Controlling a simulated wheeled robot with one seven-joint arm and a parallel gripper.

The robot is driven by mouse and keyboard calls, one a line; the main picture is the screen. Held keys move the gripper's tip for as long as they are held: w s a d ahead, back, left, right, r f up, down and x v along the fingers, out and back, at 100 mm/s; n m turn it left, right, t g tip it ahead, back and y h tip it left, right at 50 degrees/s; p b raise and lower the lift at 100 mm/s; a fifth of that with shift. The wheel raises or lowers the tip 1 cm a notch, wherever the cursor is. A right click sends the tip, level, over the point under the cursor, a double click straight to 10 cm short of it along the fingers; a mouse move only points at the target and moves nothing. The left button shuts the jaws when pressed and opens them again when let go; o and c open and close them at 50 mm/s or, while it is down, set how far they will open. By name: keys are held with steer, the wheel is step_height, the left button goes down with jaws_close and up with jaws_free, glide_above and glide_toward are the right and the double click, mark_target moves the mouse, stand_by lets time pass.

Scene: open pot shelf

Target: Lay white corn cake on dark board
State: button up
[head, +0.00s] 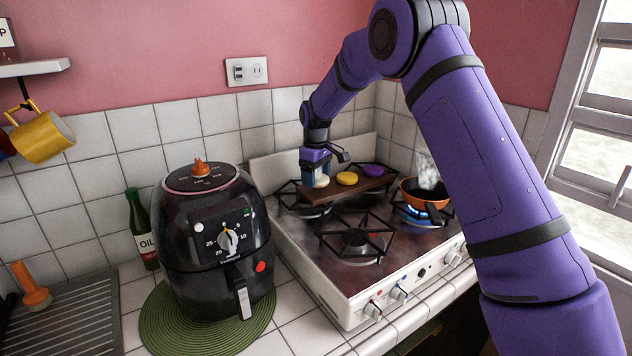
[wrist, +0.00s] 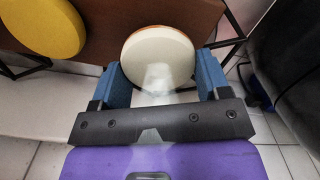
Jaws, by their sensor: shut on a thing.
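The white corn cake (wrist: 158,52) is a pale round disc between the blue fingers of my gripper (wrist: 160,85) in the wrist view. My gripper is shut on it. In the head view my gripper (head: 316,178) is at the left end of the dark board (head: 318,194), and the white cake (head: 322,182) shows at its fingertips, at or just above the board. I cannot tell whether it touches the board. A yellow cake (head: 347,178) and a purple cake (head: 373,171) lie on the board to the right. The dark board (wrist: 110,22) also shows behind the cake in the wrist view.
The board rests on the back burners of a white stove (head: 352,292). An orange pan (head: 424,196) steams over a blue flame at right. A black air fryer (head: 215,240) stands on a green mat (head: 160,325) left of the stove, with an oil bottle (head: 141,230) behind it.

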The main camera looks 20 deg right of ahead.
steer(key=shift+f, duration=0.9)
steer(key=shift+f, duration=0.15)
steer(key=o, duration=0.9)
step_height(320, 180, up, 12)
steer(key=shift+r, duration=0.25)
